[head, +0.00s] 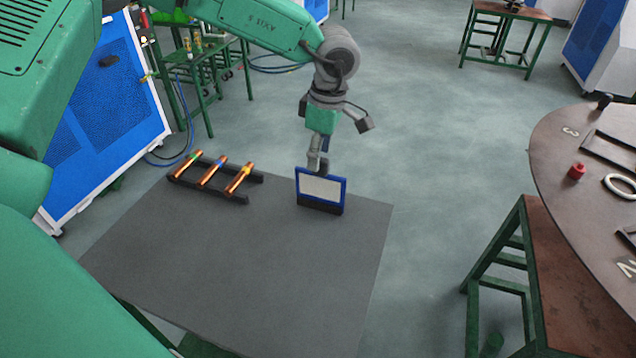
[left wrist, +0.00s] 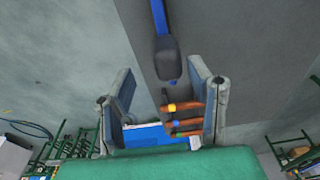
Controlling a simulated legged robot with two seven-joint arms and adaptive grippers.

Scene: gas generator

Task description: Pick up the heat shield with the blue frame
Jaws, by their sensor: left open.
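The heat shield with the blue frame (head: 343,190) stands upright on the dark grey table, its pale panel facing me, its lower edge in a dark holder (head: 320,206). In the left wrist view its blue top edge (left wrist: 159,16) shows as a narrow strip at the top. My left gripper (head: 328,142) is directly above and behind the shield, pointing down, with its fingers spread and nothing held. One finger reaches down close to the shield's top edge; I cannot tell whether it touches. The fingers also show apart in the left wrist view (left wrist: 165,95). My right gripper is not in view.
A dark rack (head: 238,197) with several copper-coloured tubes lies left of the shield on the grey table (head: 230,270). The table's front is clear. A round table (head: 565,135) with loose parts is at the right. A blue cabinet (head: 110,110) stands at the left.

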